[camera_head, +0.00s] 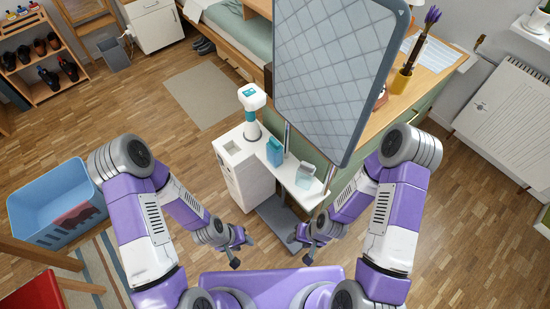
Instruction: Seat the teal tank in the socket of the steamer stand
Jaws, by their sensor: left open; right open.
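A teal tank (275,151) stands upright on a narrow white shelf (291,187) in the middle of the head view. A paler, see-through tank-like block (305,175) stands to its right on the same shelf. What looks like the steamer stand carries a large grey quilted board (335,75) on metal poles. I cannot make out its socket clearly. My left gripper (243,252) is open and empty, below and left of the teal tank. My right gripper (299,248) is open and empty, below the shelf. Both are apart from the tanks.
A white cabinet (250,185) with a square opening on top stands left of the shelf. A white and teal device (252,110) stands by it. The board blocks the desk (440,62) partly. A blue crate (60,205) sits at left.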

